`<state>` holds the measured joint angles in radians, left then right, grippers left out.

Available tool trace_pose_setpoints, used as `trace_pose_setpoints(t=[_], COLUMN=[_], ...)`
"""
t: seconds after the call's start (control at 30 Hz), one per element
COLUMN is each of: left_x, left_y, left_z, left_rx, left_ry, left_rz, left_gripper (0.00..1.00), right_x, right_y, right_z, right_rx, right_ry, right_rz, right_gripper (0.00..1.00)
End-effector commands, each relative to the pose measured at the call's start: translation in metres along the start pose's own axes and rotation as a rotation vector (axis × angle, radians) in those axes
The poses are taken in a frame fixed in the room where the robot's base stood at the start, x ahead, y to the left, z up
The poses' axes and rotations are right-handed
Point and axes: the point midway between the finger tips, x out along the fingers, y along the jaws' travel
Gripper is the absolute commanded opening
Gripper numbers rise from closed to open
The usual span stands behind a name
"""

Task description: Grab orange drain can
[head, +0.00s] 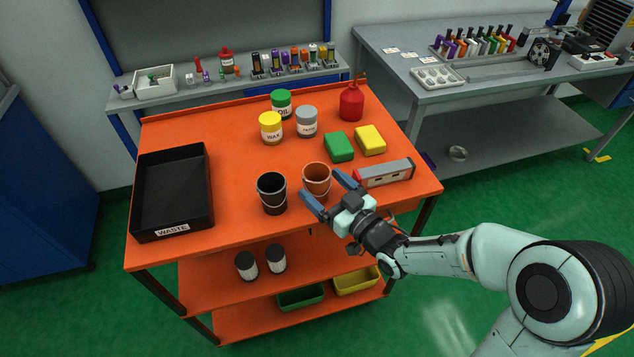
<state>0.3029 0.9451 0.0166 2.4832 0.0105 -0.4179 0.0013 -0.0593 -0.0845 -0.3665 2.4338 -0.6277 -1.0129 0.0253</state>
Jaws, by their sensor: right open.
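The orange drain can (317,178) is a small bucket with a wire handle, standing upright near the front edge of the orange cart top (232,200). My right gripper (326,190) reaches in from the right and is open. Its two blue fingers lie on either side of the can in the picture, one at its lower left and one at its right. I cannot tell whether they touch it. A black can (271,194) stands close on the left of the orange one. My left gripper is not in view.
A spirit level (385,173) lies right of the can. Green (339,147) and yellow (370,140) blocks sit behind. Wax (271,128), grey (306,122) and oil (281,103) cans and a red bottle (351,103) stand further back. A black waste tray (208,203) fills the left side.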

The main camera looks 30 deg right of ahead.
Motion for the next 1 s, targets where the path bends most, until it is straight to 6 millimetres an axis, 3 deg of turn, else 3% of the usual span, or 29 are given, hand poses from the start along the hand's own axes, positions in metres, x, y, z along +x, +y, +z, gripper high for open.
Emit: trace_pose_setpoints(t=[0.4,0.67,0.7,0.87,1.0], left_x=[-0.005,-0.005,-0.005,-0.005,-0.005], left_y=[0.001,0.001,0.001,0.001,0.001], left_z=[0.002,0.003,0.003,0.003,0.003], left_rx=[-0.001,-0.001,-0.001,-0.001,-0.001], left_ry=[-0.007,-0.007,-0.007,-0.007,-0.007], left_rz=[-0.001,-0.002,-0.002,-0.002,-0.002], left_gripper=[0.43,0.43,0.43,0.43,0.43], right_x=[0.050,0.054,0.054,0.054,0.054], right_y=[0.003,0.003,0.003,0.003,0.003], right_z=[-0.001,-0.001,-0.001,-0.001,-0.001], right_rx=[-0.001,-0.001,-0.001,-0.001,-0.001], right_ry=[0.000,0.000,0.000,0.000,0.001], right_rz=[-0.002,0.000,0.000,0.000,0.000], right_gripper=[0.88,0.88,0.85,0.33,0.32])
